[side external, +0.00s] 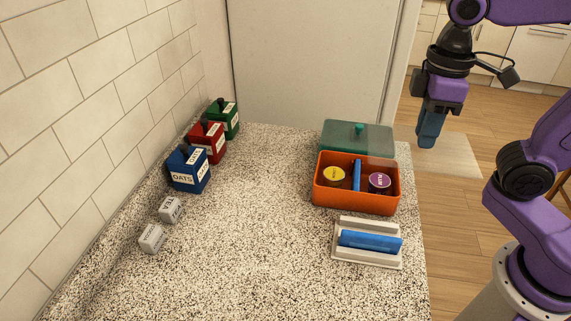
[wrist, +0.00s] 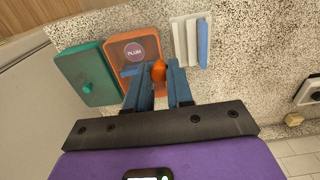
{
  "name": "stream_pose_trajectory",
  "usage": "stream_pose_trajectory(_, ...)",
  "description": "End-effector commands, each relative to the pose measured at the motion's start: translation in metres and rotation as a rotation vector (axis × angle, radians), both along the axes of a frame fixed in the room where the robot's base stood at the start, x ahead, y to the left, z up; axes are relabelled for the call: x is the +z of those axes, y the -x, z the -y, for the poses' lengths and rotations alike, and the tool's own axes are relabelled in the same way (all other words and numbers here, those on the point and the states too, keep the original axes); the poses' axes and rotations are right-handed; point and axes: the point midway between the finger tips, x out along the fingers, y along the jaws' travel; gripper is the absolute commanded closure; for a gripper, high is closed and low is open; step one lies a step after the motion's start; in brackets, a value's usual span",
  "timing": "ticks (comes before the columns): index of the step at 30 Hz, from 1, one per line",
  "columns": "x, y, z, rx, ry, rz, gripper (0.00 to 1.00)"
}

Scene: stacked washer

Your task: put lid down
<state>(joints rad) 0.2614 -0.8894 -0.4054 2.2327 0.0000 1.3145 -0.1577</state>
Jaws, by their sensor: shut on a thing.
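The lid (wrist: 72,70) also shows to the left of the box in the wrist view. The box is uncovered and holds a yellow-topped jar (side external: 334,176), a purple-topped plum jar (side external: 379,182) and a blue divider (side external: 356,175). My gripper (side external: 428,140) is raised to the right of the counter, apart from the lid. In the wrist view its fingers are shut on a small orange thing (wrist: 158,71).
A pale rack (side external: 343,253) with a blue bar (side external: 370,241) stands in front of the box. Blue oats (side external: 188,172), red (side external: 205,141) and green (side external: 224,118) canisters line the tiled wall, with two grey blocks nearer. The middle of the counter is clear.

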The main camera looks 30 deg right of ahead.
Motion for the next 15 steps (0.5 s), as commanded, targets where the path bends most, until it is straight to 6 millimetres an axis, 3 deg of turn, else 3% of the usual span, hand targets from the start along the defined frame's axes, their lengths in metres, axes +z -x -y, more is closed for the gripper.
stream_pose_trajectory(8,0.010,-0.066,-0.041,-0.002,0.002,-0.004,1.00)
stream_pose_trajectory(15,0.003,-0.127,-0.075,-0.001,0.002,-0.004,1.00)
